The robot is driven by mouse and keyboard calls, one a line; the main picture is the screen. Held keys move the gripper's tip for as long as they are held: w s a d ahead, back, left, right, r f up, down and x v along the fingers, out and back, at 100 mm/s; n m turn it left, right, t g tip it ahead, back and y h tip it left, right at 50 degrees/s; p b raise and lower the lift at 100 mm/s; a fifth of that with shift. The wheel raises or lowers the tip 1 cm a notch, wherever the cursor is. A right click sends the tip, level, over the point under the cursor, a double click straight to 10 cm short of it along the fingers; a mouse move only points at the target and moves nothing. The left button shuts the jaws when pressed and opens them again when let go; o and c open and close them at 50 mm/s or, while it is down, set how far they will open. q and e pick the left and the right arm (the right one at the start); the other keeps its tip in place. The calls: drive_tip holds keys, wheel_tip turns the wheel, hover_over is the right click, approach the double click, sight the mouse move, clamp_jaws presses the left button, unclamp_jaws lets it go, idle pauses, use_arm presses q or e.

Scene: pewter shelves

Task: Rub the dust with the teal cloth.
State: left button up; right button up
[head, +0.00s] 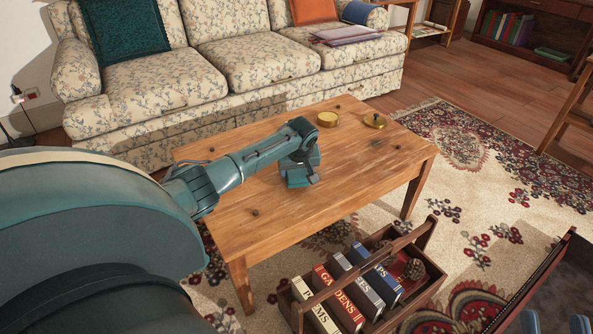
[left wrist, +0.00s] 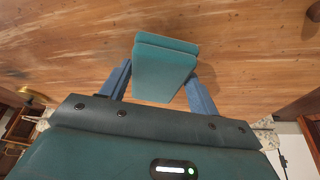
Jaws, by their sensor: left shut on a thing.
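The teal cloth (head: 296,181) is a folded, block-like pad at the middle of the wooden table (head: 260,215). My left gripper (head: 301,168) is shut on it, pointing down over the tabletop. In the left wrist view the cloth (left wrist: 165,72) sits between the two blue fingers, with wood grain behind it. I cannot tell whether its underside touches the wood. My right gripper (head: 556,322) shows only as two blue fingertips, spread apart at the bottom right edge.
A wooden carrier (head: 424,289) with books is in front of the table. A floral sofa (head: 255,62) stands behind. The table's right side and front are clear.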

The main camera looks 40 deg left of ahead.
use_arm(q)
drive_tip(key=shift+f+b, duration=0.4)
drive_tip(key=shift+f, duration=0.6)
